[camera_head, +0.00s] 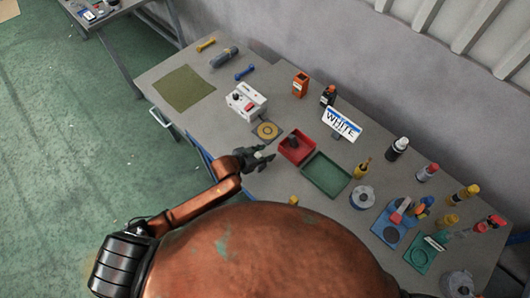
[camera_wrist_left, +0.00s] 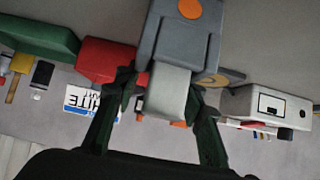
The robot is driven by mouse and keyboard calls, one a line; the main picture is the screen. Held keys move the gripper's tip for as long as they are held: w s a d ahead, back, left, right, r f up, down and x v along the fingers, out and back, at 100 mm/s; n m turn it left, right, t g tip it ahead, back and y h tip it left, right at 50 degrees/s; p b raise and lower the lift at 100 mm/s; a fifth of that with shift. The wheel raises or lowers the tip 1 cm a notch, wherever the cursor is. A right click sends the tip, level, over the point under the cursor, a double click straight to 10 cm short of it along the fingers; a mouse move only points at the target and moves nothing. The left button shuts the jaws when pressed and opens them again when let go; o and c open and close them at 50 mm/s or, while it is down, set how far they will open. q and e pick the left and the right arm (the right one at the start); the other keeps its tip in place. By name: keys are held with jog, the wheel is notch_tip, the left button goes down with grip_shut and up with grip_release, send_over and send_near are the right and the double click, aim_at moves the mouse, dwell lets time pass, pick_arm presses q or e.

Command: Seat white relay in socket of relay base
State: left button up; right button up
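My left gripper (camera_head: 258,158) is over the near edge of the bench, left of the red tray. In the left wrist view its dark fingers (camera_wrist_left: 168,98) stand on both sides of a pale block (camera_wrist_left: 167,92), which looks like the white relay held between them. A grey body with an orange disc (camera_wrist_left: 178,45) adjoins the block; whether they are one piece I cannot tell. A white box (camera_head: 246,101) with dark and red parts stands beyond the gripper; it may be the relay base. It also shows in the left wrist view (camera_wrist_left: 240,103). My right gripper is out of view.
A red tray (camera_head: 299,157) holds a dark piece. A green tray (camera_head: 326,178) lies beside it. A tan round disc (camera_head: 268,131) is in front of the white box. A "WHITE" sign (camera_head: 342,125) stands behind. Bottles and tools crowd the right; an olive mat (camera_head: 183,88) lies left.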

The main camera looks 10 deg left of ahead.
pick_arm(q)
jog(key=v, duration=1.2)
jog(key=shift+r, duration=0.1)
